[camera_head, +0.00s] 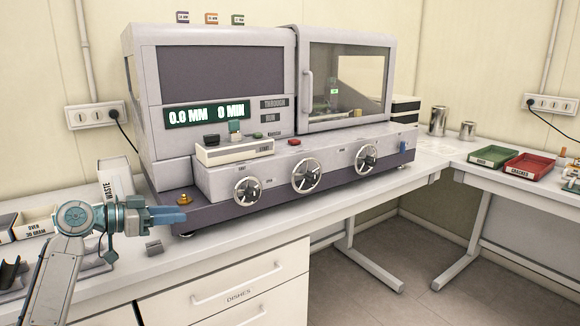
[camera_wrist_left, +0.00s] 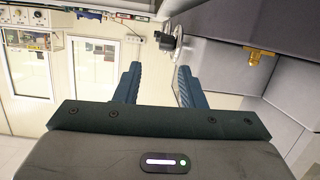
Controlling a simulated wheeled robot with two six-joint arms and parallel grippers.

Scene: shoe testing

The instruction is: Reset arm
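My left gripper (camera_head: 168,216) is in front of the left end of the testing machine (camera_head: 200,130), above the bench near its front edge, pointing right. In the left wrist view its two blue fingers (camera_wrist_left: 158,86) stand apart with nothing between them, so it is open and empty. The machine's display reads 0.0 MM and 0 MIN. Its handwheels (camera_head: 307,175) are along the front, and one handwheel (camera_wrist_left: 170,42) shows beyond the fingers in the left wrist view. A brass knob (camera_head: 184,199) is on the machine base close to the gripper. My right gripper is not in view.
A small grey block (camera_head: 153,247) lies below the gripper. Green (camera_head: 492,156) and red (camera_head: 531,167) trays and metal cups (camera_head: 438,121) are at the right. Drawers (camera_head: 236,292) are below the bench.

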